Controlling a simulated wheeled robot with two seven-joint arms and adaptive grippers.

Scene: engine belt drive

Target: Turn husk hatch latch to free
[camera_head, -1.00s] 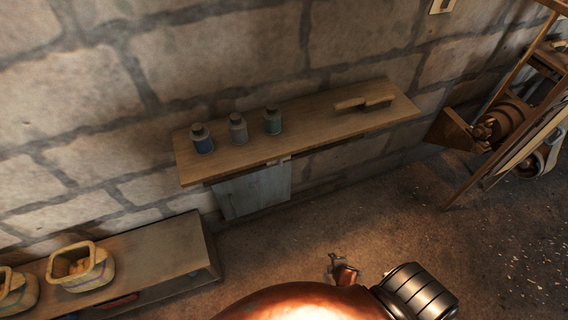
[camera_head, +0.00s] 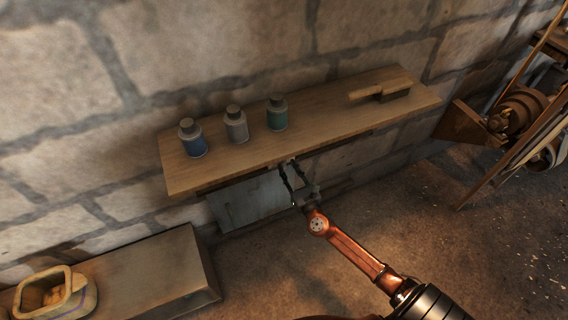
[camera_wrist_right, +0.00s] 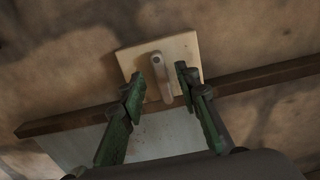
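The hatch is a grey panel (camera_head: 245,200) below the front of the wooden shelf; it also shows in the right wrist view (camera_wrist_right: 155,138). The latch is a small pale lever (camera_wrist_right: 161,82) on a light square plate (camera_wrist_right: 182,48), just above the panel in the right wrist view. My right gripper (camera_head: 292,172) is at the panel's upper right corner in the head view. In the right wrist view, its green fingers (camera_wrist_right: 160,77) are open, one on each side of the lever. I cannot tell whether they touch it. My left gripper is not in view.
The wooden shelf (camera_head: 325,118) holds a blue jar (camera_head: 192,140), a grey jar (camera_head: 236,126), a green jar (camera_head: 277,114) and a brush-like wooden tool (camera_head: 382,92). A low bench (camera_head: 150,275) with a basket (camera_head: 50,295) stands lower left. Wooden machinery (camera_head: 510,125) stands at right.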

